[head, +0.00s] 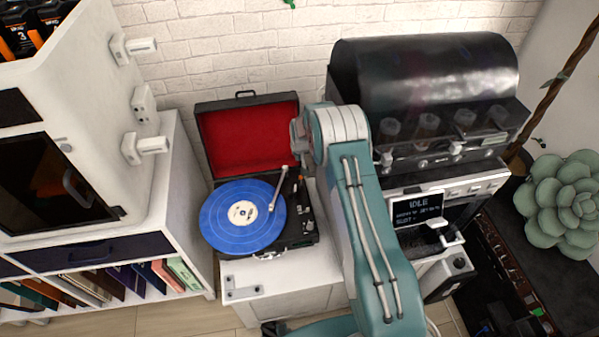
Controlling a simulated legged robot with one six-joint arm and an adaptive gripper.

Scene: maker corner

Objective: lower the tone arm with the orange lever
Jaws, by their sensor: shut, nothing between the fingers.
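A record player in an open black case with a red lining (247,139) stands on a white cabinet. A blue record (230,228) with a pale label lies on its platter. The pale tone arm (278,190) runs from its pivot at the back right down to the record's right edge. I cannot tell whether its tip touches the record or hangs above it. My teal and white arm rises right of the player. I cannot make out my gripper.
A black-hooded machine (425,75) with a lit screen (418,208) stands close on the right. A white shelf unit with books (95,290) stands on the left. A green succulent (565,200) is at the far right. A brick wall (215,50) closes the back.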

